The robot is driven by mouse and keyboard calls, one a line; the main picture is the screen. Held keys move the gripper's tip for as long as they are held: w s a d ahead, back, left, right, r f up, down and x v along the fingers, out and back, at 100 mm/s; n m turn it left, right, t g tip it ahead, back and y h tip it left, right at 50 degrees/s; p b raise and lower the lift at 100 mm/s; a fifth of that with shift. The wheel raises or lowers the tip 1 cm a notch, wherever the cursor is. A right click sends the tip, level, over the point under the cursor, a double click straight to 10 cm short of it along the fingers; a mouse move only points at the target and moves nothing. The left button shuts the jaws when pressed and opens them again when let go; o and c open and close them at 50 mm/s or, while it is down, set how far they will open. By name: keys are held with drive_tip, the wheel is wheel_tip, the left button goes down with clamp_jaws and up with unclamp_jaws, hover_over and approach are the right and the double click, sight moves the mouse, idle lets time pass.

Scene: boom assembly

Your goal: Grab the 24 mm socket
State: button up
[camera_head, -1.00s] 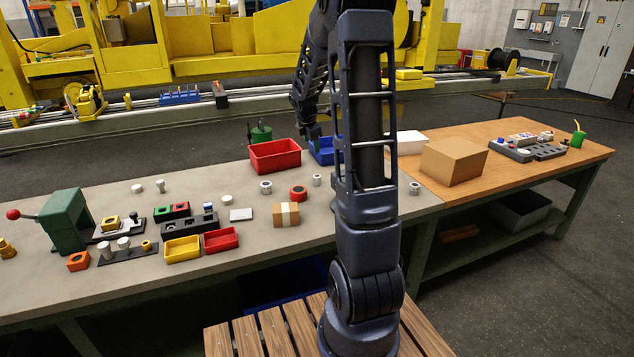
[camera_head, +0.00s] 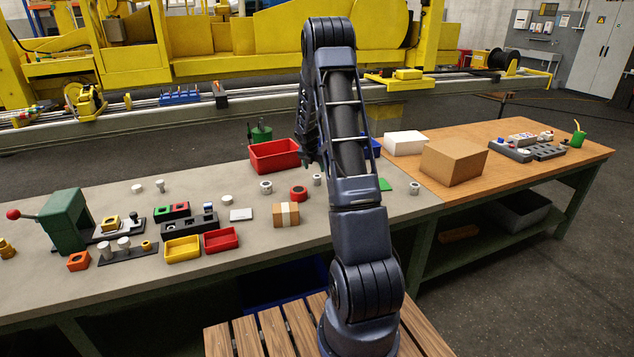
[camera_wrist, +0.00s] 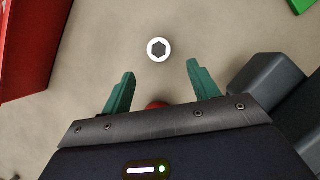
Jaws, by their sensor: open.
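In the wrist view a round pale socket with a dark hexagonal hole (camera_wrist: 158,49) stands on the bench, just ahead of the fingertips and between their lines. My gripper (camera_wrist: 160,68) is open, with green fingers apart and nothing between the tips. In the head view several small metal sockets stand on the bench: one near the red ring (camera_head: 266,187), one close to my arm (camera_head: 318,180), one at the right (camera_head: 414,188). No size marking is legible, so I cannot tell which is 24 mm.
A red bin (camera_head: 275,155) stands behind the sockets and shows at the left of the wrist view (camera_wrist: 22,50). A red ring (camera_head: 299,193) and a taped box (camera_head: 286,214) lie nearby. A blue bin (camera_head: 375,148) is partly hidden. A green item (camera_head: 385,184) lies right.

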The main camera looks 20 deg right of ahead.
sight(317, 176)
drive_tip(key=x, duration=0.8)
drive_tip(key=shift+w+d+f, duration=0.25)
drive_tip(key=shift+w+d, duration=0.05)
drive_tip(key=shift+w, duration=0.1)
drive_tip(key=c, duration=1.1)
drive_tip(key=shift+c, duration=0.2)
drive_tip(key=shift+r, duration=0.15)
